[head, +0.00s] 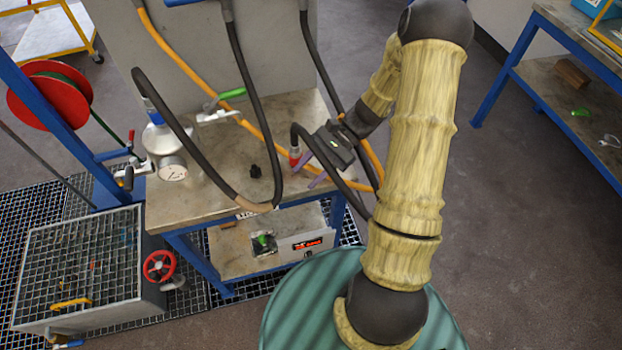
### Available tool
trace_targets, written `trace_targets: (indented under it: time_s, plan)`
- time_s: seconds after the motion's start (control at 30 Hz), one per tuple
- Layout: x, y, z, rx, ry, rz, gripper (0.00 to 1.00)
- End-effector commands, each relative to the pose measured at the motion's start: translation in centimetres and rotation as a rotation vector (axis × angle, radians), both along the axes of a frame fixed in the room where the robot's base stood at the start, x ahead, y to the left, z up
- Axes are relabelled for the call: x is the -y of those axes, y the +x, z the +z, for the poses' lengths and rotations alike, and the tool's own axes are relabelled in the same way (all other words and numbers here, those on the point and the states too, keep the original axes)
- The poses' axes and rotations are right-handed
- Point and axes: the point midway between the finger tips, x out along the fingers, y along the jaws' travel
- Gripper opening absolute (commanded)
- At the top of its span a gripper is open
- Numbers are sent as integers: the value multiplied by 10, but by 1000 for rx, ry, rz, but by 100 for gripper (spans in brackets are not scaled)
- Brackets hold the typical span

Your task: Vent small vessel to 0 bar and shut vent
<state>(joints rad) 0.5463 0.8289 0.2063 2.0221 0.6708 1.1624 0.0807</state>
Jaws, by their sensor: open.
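A small silver vessel (160,138) stands at the left end of the bench, with a round white-faced gauge (173,168) on its front. The gauge reading is too small to tell. A green-handled valve (228,95) sits to its right, and a small red lever (131,139) and a blue lever (112,154) are at its left. I cannot tell which of these is the vent. My gripper (311,164) is open with purple fingers, over the right part of the bench. It is close to a red fitting (294,154) on a black hose; contact is unclear.
Black and orange hoses (177,60) hang across the bench (190,208). A grated tank (80,262) with a red handwheel (159,266) is at lower left. Open floor (510,220) lies to the right.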

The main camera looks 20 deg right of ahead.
Motion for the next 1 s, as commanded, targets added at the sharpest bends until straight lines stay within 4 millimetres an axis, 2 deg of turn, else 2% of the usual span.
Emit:
trace_targets:
  time_s: [0.37,0.57,0.77,1.0]
  plan:
    - [0,-2,-3,7,-17,12,38]
    - [-2,-7,0,34,-66,49,0]
    - [-3,-27,12,161,-268,212,0]
    - [5,-49,37,433,-558,465,0]
